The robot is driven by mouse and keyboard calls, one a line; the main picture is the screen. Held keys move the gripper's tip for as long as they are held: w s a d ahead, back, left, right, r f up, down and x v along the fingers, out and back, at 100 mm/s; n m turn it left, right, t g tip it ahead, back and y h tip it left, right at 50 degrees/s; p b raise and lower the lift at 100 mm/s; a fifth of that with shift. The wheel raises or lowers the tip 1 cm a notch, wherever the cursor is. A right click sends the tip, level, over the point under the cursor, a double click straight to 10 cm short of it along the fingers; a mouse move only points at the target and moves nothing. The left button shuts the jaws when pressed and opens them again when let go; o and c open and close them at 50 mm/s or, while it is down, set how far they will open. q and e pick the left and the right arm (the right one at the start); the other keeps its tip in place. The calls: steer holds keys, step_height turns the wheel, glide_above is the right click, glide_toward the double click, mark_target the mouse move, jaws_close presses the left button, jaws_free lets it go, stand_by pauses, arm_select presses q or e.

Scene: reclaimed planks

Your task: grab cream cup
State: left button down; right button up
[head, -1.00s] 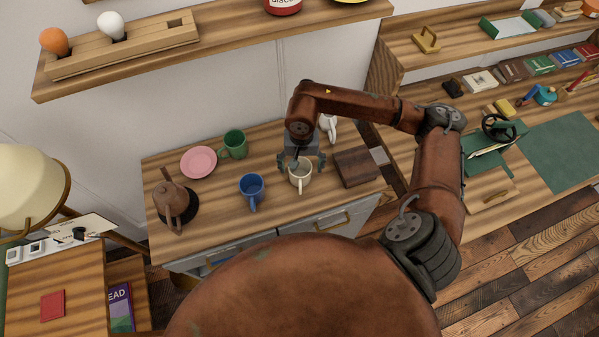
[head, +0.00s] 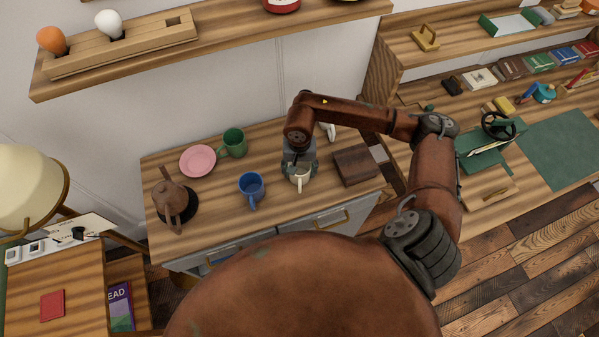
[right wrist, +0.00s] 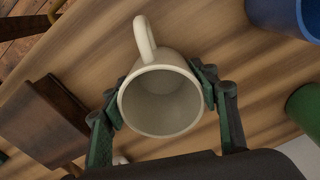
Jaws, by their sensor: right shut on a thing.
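The cream cup (head: 300,181) stands upright on the wooden counter, partly hidden under my right gripper (head: 299,170). In the right wrist view the cream cup (right wrist: 161,100) shows its open, empty inside, with its handle pointing up in the picture. The two fingers of my right gripper (right wrist: 160,95) press on opposite sides of the cup, so it is shut on the cup. My left gripper is not in view.
A blue mug (head: 251,187) stands to the left of the cup and a dark wooden box (head: 354,166) to the right. A white mug (head: 329,132) is partly hidden behind my arm.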

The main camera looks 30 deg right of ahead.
steer(key=c, duration=0.8)
steer(key=shift+o, duration=0.2)
